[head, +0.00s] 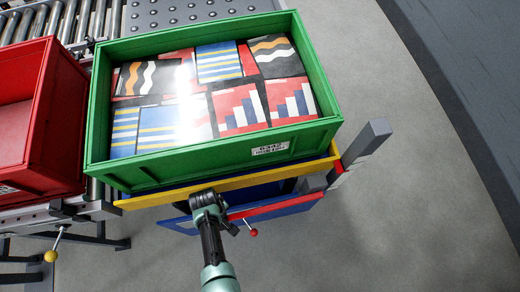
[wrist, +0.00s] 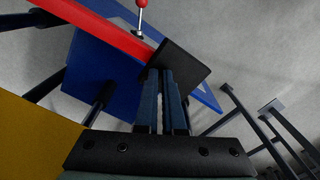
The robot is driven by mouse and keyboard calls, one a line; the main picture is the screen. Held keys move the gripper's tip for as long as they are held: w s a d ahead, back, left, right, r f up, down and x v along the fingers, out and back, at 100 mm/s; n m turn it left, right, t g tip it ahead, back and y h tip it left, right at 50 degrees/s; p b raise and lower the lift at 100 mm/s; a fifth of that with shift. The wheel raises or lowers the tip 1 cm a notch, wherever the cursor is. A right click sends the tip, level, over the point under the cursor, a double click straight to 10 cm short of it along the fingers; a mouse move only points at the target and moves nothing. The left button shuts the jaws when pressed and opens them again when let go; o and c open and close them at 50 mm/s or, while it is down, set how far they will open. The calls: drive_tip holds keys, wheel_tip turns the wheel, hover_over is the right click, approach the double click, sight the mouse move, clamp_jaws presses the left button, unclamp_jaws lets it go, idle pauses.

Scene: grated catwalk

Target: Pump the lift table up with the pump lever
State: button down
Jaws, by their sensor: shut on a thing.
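The lift table has a yellow top (head: 302,173) and a blue lower frame (head: 270,212); its yellow part fills the lower left of the wrist view (wrist: 32,135). The pump lever is a red bar (head: 280,204) with a black end grip (wrist: 184,62), running to the upper left in the wrist view (wrist: 100,28). My gripper (wrist: 165,75) is shut on the black grip. In the head view my gripper (head: 208,203) is just in front of the yellow top and hides most of the grip. A small red ball knob (head: 253,232) on a thin rod stands near the lever.
A green crate (head: 210,163) full of patterned boxes sits on the yellow top. A red crate (head: 42,125) stands on the roller conveyor (head: 75,22) at left. A grey post (head: 366,143) rises by the table's right end. A yellow knob (head: 50,256) hangs under the conveyor. Grey floor is clear at right.

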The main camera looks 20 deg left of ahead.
drive_tip(key=f+b, duration=0.1)
drive_tip(key=f, duration=0.1)
drive_tip(key=s+f+b, duration=0.1)
drive_tip(key=f, duration=0.1)
drive_tip(key=shift+s+d+f, duration=0.1)
drive_tip(key=shift+d+f, duration=0.1)
wheel_tip(320, 180, up, 24)
drive_tip(key=p, duration=2.2)
drive_tip(key=shift+w+a+f, duration=0.15)
drive_tip(key=shift+w+a, duration=0.05)
drive_tip(key=shift+w, duration=0.1)
wheel_tip(320, 180, up, 5)
drive_tip(key=p, duration=0.5)
